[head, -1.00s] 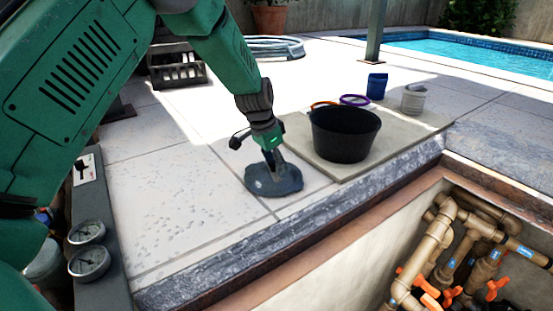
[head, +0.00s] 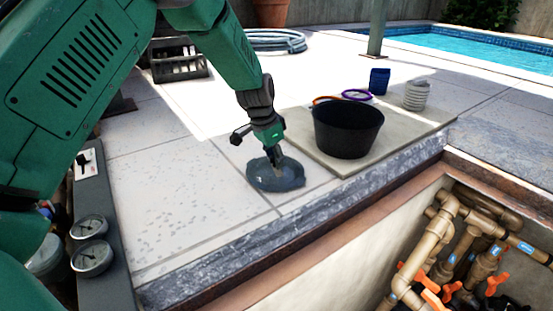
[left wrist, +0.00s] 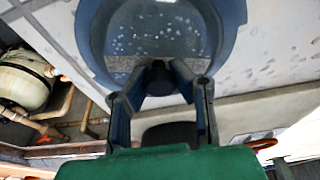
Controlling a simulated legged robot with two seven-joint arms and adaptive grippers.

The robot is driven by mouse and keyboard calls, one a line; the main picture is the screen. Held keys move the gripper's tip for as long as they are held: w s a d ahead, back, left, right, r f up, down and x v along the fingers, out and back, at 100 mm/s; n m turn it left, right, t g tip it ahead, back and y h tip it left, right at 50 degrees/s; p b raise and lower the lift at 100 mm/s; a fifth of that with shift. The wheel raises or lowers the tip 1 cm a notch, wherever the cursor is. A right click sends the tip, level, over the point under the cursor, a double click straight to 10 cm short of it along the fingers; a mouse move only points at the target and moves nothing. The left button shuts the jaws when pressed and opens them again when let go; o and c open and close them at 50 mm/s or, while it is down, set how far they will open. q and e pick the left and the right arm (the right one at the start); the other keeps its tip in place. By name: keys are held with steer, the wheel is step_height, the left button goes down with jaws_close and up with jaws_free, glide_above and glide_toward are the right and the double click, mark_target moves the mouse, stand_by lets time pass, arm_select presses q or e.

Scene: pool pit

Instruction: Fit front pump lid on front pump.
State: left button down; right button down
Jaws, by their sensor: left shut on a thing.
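The pump lid, a round, dark blue, see-through disc (head: 262,180), shows over the pale paving near the pit edge. I cannot tell whether it rests on the slab or hangs just above it. My left gripper (head: 276,161) points down and is shut on the lid's middle. In the left wrist view the gripper fingers (left wrist: 160,82) close around a dark knob, with the lid's blue rim (left wrist: 90,35) beyond. The front pump cannot be made out for certain. My right gripper is not in view.
The pit holds tan pipes (head: 435,240) with orange valve handles. Gauges (head: 90,227) stand at left. Paving left of the lid is clear.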

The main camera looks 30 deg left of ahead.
arm_select(q)
steer(key=shift+w+p+v, duration=0.2)
steer(key=shift+p+v, duration=0.5)
steer(key=shift+v, duration=0.3)
steer(key=shift+d+r+p, duration=0.1)
steer(key=shift+r+p, duration=0.7)
steer(key=shift+r, duration=0.2)
